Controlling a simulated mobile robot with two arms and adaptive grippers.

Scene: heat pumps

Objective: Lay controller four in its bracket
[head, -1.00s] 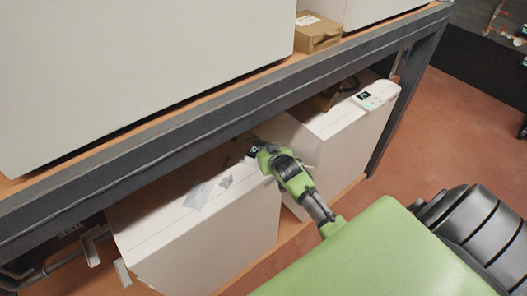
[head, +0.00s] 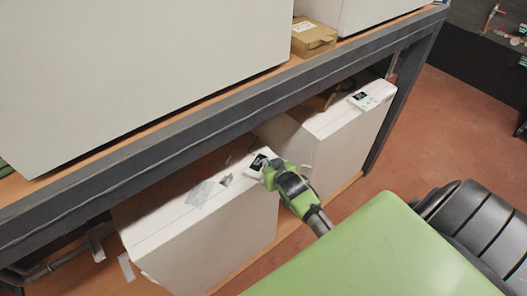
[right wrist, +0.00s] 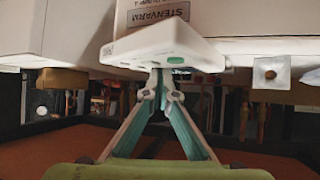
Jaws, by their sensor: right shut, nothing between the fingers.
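A white controller (head: 257,164) with a dark screen is at the right end of the near lower heat pump's (head: 205,235) top. My right gripper (head: 268,172) is shut and empty, its fingertips right beside the controller. In the right wrist view the closed fingertips (right wrist: 160,88) are just under the controller's (right wrist: 165,45) edge, which has a green button; whether they touch it I cannot tell. A small metal plate with a hole (right wrist: 271,72) shows to the right. I cannot make out a bracket under the controller. My left gripper is out of view.
A second white controller (head: 366,97) sits on the right lower heat pump (head: 345,140). A clear bag (head: 199,193) lies on the near pump's top. The shelf beam (head: 160,125) runs close above. A cardboard box (head: 313,38) stands on the upper shelf. Open floor lies to the right.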

